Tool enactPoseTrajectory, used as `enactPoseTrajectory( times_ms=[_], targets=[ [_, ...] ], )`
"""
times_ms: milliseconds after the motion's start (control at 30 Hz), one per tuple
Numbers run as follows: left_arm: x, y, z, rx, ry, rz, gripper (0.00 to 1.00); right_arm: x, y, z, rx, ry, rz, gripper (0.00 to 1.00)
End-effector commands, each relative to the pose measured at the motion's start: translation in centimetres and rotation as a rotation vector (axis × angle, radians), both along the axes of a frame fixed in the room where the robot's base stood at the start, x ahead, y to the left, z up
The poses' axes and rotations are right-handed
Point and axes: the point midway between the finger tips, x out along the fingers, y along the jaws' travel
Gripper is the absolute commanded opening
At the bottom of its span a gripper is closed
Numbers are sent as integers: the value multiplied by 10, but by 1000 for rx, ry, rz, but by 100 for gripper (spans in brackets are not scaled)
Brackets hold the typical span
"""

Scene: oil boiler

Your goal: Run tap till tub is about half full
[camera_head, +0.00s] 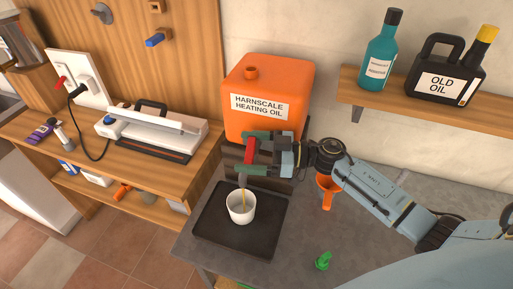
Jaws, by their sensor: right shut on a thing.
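The orange heating oil tank (268,88) stands at the back of the grey table. Its tap has a red handle (251,150) at the tank's lower front. My right gripper (247,158) is shut on the red tap handle, one finger on each side of it. The white tub (241,208) stands upright under the tap on a black tray (265,240). A thin yellowish stream of oil runs from the spout into the tub. The oil level in the tub is hard to tell at this size. My left gripper is out of view.
An orange funnel (327,190) is behind my right forearm, and a small green object (322,261) lies near the front of the table. A shelf at upper right holds a teal bottle (379,55) and a black old-oil can (447,75). A wooden workbench (190,170) with a sealing machine is at left.

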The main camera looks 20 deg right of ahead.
Motion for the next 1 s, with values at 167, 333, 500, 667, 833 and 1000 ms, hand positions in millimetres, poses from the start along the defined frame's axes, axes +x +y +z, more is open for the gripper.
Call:
enactPoseTrajectory(
  times_ms=[167, 333, 500, 667, 833, 1000],
  targets=[
    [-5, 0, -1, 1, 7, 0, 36, -1, -3, 0, -1, 1, 79, 49],
    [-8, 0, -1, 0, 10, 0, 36, -2, -4, -1, 0, -1, 86, 49],
    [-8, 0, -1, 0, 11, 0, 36, -2, -4, -1, 0, -1, 85, 92],
    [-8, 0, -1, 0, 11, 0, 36, -2, -4, 0, 0, -1, 84, 100],
    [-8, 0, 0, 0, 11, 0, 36, -2, -4, 3, 0, -2, 84, 100],
    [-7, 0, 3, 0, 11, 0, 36, -2, -5, 25, -3, -5, 86, 100]
  ],
)
